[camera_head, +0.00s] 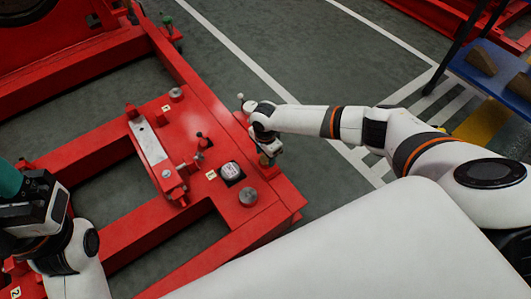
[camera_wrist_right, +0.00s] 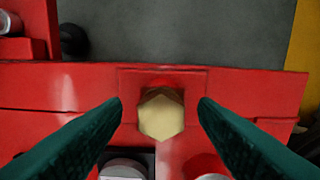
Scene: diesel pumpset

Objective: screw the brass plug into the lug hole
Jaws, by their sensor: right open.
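The brass plug (camera_wrist_right: 161,114) shows in the right wrist view as a tan hexagonal head, upright at a raised red lug (camera_wrist_right: 190,78) on the frame's edge. I cannot tell how deep it sits, and the lug hole is hidden under it. My right gripper (camera_wrist_right: 160,104) is open, with one dark green finger on each side of the plug and a visible gap to both. In the head view my right gripper (camera_head: 267,155) points down over the lug at the frame's right edge. My left gripper (camera_head: 9,180) is partly cut off at the left edge, its jaws unclear.
A blue table (camera_head: 490,75) with wooden blocks stands at upper right.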

